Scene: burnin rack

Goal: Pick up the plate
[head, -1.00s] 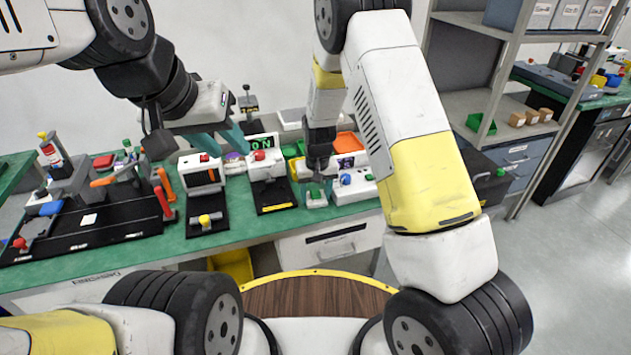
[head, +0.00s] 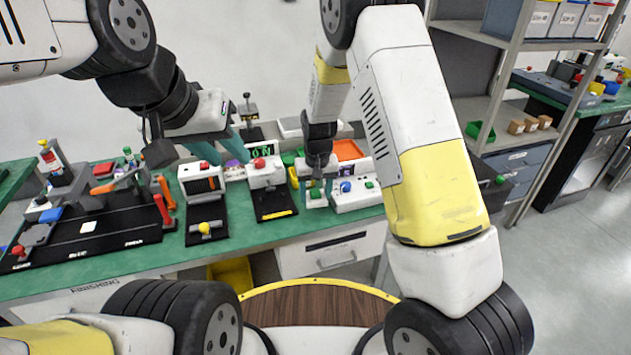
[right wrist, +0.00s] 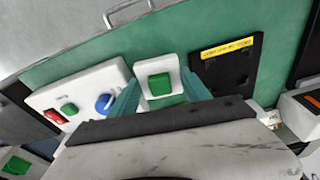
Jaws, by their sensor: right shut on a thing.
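My right gripper (head: 316,188) has its teal fingers on either side of a small white block with a green top (head: 316,200), at the front of the green bench. In the right wrist view this white block (right wrist: 146,75) sits between the two fingertips (right wrist: 160,95), and the gripper is shut on it. My left gripper (head: 222,145) hangs above the back of the bench, its teal fingers apart with nothing seen between them. No thing is clearly marked as the plate. A flat black plate with a yellow label (head: 274,204) lies left of the block; it also shows in the right wrist view (right wrist: 228,72).
A white control box with red, blue and green buttons (head: 357,196) stands close right of the block. White testers (head: 201,179) and a large black fixture board (head: 110,232) are to the left. An orange bin (head: 348,150) is behind. A grey shelf (head: 470,100) stands at right.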

